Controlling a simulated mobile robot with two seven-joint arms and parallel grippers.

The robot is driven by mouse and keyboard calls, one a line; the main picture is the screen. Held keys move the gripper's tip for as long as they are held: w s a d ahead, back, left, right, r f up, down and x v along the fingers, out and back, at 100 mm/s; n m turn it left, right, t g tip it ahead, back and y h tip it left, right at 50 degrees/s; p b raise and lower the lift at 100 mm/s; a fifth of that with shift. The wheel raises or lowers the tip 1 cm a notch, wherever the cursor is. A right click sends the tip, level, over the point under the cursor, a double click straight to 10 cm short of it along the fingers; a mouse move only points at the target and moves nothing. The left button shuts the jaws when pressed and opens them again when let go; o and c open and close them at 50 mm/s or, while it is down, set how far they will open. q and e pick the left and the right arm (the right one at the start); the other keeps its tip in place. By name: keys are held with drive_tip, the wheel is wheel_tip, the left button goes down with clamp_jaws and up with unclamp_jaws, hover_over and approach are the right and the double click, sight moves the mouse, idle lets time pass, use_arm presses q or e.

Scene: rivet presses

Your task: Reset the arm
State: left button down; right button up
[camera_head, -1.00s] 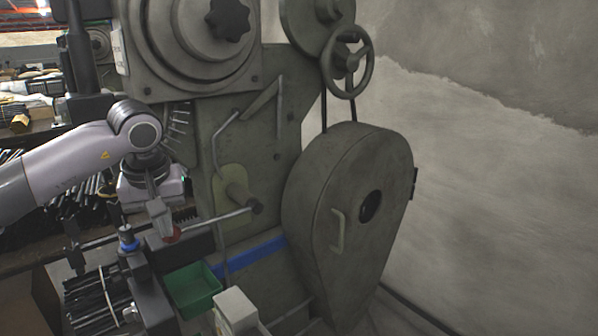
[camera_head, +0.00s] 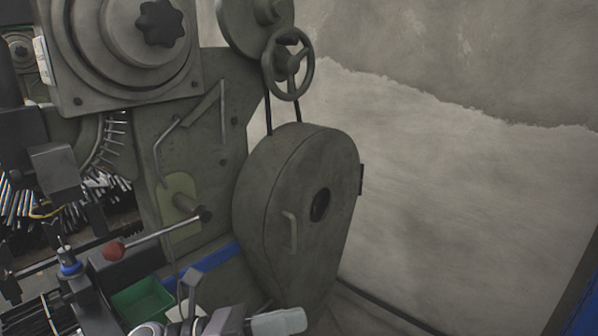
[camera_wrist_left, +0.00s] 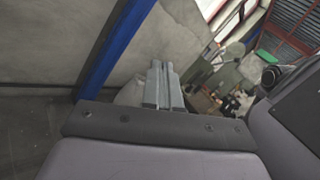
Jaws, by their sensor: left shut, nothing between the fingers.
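My left gripper (camera_head: 282,322) is low at the bottom edge of the head view, in front of the press, with its arm partly cut off by the frame. In the left wrist view its two grey fingers (camera_wrist_left: 162,88) are together with nothing between them. The press lever (camera_head: 160,236) runs from its pivot to a red ball knob (camera_head: 113,251) on the left. The gripper is apart from the knob, to its lower right. My right gripper is not in view.
The press's rounded guard (camera_head: 300,200) stands behind the gripper, with a handwheel (camera_head: 289,64) above. A green bin (camera_head: 142,303) is at the lower left. The plain wall (camera_head: 460,190) is at the right, with open space before it and a blue post (camera_head: 582,300) at the edge.

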use_arm(q)
drive_tip(key=w+a+f+n+t+y, duration=0.1)
drive_tip(key=a+f+n+t+y, duration=0.5)
drive_tip(key=n, duration=0.9)
drive_tip(key=a+f+n+t+y, duration=0.5)
drive_tip(key=f+n+t, duration=0.25)
drive_tip(key=n, duration=0.75)
drive_tip(key=s+a+f+n+g+y, duration=0.3)
drive_tip(key=s+f+n, duration=0.3)
drive_tip(key=f+n, duration=0.1)
drive_tip(key=s+a+f+n+g+y, duration=0.3)
drive_tip(key=s+a+f+n, duration=0.1)
drive_tip(key=s+f+n, duration=0.3)
drive_tip(key=shift+s+a+f, duration=0.2)
drive_tip(key=shift+s+f, duration=0.1)
drive_tip(key=shift+f, duration=0.5)
drive_tip(key=shift+w, duration=0.1)
